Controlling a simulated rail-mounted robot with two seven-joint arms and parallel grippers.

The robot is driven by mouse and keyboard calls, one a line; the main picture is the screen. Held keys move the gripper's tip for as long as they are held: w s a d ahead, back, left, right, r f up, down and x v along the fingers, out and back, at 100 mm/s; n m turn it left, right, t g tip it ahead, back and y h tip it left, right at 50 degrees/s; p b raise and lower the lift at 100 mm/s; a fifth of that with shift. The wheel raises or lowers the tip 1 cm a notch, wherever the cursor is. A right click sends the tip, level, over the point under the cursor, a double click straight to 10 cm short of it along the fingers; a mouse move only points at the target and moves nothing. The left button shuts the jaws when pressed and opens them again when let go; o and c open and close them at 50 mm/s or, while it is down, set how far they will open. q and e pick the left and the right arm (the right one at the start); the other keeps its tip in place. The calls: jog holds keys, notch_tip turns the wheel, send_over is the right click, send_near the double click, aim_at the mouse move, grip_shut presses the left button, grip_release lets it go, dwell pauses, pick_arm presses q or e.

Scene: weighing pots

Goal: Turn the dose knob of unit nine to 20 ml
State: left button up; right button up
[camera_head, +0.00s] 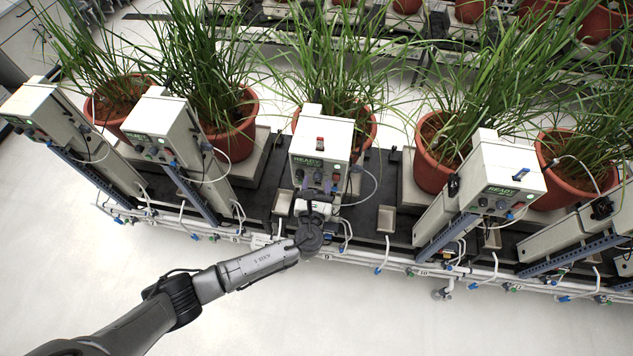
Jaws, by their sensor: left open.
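My right gripper is not in view.
Similar units stand to the left (160,118) and right (505,165). Potted grasses (433,150) stand behind and between them. Thin white hoses hang near the units, and white pipes (385,262) run along the bench front. The pale floor (330,320) in front is clear.

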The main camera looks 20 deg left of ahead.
pick_arm(q)
jog(key=shift+w, duration=0.25)
jog(key=c, duration=0.9)
